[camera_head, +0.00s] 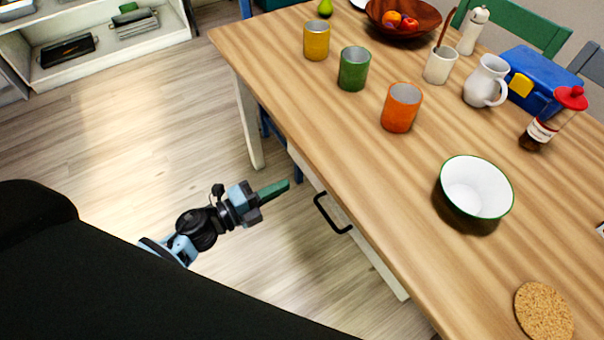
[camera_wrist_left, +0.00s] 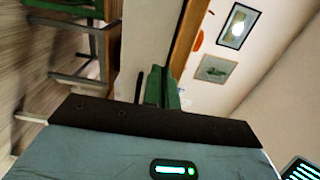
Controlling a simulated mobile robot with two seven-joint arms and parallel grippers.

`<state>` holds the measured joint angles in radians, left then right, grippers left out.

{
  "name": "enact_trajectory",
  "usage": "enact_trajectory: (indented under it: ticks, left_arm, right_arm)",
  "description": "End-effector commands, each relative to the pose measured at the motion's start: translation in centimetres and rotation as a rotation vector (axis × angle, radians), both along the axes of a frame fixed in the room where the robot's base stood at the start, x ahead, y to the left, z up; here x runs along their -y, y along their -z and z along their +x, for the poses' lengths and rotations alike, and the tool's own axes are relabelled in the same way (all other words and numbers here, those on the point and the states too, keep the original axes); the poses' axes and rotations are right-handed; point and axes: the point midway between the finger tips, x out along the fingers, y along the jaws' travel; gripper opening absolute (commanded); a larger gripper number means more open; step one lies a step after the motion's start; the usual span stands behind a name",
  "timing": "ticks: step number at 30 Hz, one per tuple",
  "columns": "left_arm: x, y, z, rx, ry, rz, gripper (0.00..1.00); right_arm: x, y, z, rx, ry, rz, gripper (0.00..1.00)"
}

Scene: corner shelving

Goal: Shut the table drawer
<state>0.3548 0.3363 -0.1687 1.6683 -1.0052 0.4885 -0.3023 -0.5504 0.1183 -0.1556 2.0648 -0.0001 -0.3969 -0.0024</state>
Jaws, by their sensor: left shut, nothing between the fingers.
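The wooden table (camera_head: 440,235) fills the right of the head view. Its drawer (camera_head: 375,262) shows as a pale front under the near edge, with a black bar handle (camera_head: 333,213). The drawer's inside is not visible, and I cannot tell how far out it stands. My left gripper (camera_head: 276,190) has green fingers, shut and empty. It is left of the handle, apart from it in the head view, and points toward the table. In the left wrist view the shut fingers (camera_wrist_left: 162,88) stand in front of a pale surface. My right gripper is not in view.
On the tabletop are a yellow cup (camera_head: 316,40), a green cup (camera_head: 354,68), an orange cup (camera_head: 401,107), a white bowl (camera_head: 477,187) and a cork mat (camera_head: 543,311). A table leg (camera_head: 249,125) stands beyond my gripper. The floor (camera_head: 130,130) to the left is clear.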

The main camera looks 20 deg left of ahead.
Motion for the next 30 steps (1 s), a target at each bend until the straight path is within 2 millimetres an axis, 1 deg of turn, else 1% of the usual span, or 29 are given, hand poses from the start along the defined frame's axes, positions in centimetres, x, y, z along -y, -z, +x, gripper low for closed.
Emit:
enact_trajectory:
  ticks: [1, 3, 10, 15, 26, 28, 30]
  left_arm:
    - [0.7, -0.2, 0.9, 0.003, 0.000, -0.003, 0.00]
    - [1.4, -0.1, 1.9, 0.003, 0.000, -0.001, 0.00]
    - [3.3, -0.1, 4.3, 0.000, -0.001, -0.003, 0.00]
    - [3.9, 0.0, 5.0, 0.000, 0.000, 0.000, 0.00]
    - [4.0, 0.0, 5.1, -0.001, 0.000, 0.000, 0.00]
    - [4.2, 0.1, 5.4, -0.001, 0.001, -0.001, 0.00]
    - [4.8, 0.0, 6.1, 0.001, 0.001, -0.002, 0.00]
  right_arm:
    - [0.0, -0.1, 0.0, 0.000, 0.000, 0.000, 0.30]
    - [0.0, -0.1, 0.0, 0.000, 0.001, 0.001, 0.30]
    - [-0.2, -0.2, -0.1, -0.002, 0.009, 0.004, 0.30]
    - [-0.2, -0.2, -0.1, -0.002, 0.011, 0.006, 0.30]
    - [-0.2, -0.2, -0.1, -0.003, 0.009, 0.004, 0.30]
    - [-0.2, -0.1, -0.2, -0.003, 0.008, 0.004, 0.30]
    - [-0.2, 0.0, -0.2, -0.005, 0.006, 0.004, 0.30]
